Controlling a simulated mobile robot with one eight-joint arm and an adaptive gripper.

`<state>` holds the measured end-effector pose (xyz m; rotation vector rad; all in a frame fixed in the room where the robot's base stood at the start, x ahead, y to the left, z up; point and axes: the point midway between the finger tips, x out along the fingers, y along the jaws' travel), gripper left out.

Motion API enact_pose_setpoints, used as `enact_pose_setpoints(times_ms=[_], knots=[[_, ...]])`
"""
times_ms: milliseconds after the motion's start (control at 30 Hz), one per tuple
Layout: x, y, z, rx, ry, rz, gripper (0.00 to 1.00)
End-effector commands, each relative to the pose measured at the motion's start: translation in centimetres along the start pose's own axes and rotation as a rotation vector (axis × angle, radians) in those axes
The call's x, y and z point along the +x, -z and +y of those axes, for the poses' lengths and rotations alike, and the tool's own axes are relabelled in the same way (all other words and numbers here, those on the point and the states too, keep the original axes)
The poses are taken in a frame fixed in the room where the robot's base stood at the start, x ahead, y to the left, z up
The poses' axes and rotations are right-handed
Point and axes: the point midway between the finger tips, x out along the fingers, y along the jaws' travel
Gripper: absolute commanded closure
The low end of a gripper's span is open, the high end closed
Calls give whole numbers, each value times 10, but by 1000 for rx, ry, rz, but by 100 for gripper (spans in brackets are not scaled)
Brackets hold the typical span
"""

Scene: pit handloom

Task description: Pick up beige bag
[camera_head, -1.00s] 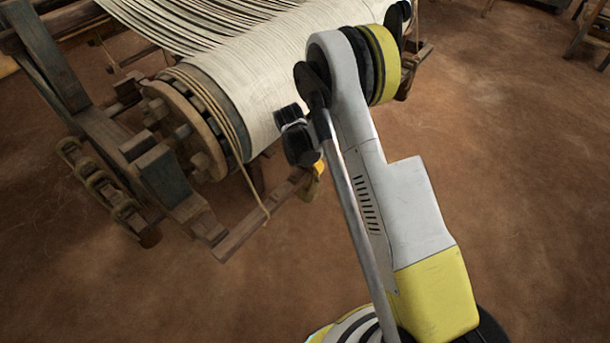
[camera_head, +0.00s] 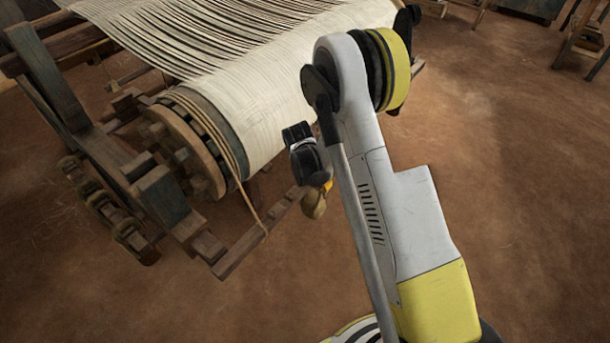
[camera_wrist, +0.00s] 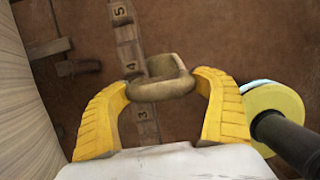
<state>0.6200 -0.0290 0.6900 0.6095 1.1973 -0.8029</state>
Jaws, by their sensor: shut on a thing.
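The beige bag (camera_wrist: 160,78) shows in the wrist view as a small tan-brown shape with a rounded loop at its near side. It sits between the tips of my gripper's yellow fingers (camera_wrist: 162,88), which are shut on it. In the head view the bag (camera_head: 314,204) hangs just under my gripper (camera_head: 325,186), beside the loom's low wooden bar. The gripper's fingers are mostly hidden there by its dark wrist parts. I cannot tell whether the bag touches the bar.
The low wooden bar (camera_head: 250,240) carries numbers, and the wrist view shows it behind the bag (camera_wrist: 128,35). The loom's cloth roll (camera_head: 255,105) and wooden end wheel (camera_head: 178,150) stand close to the left. Brown floor (camera_head: 520,190) is open to the right.

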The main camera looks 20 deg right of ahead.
Motion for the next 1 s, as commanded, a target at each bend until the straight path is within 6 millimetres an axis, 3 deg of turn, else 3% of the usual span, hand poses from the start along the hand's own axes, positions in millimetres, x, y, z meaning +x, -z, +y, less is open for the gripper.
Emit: enact_pose_setpoints(times_ms=[300, 500, 700, 1000], knots=[[-3, -1, -74, 3, 0, -1, 65], [5, 2, -106, 2, 0, 0, 66], [2, 1, -127, 2, 0, 0, 65], [-1, 0, -136, -1, -1, -1, 65]])
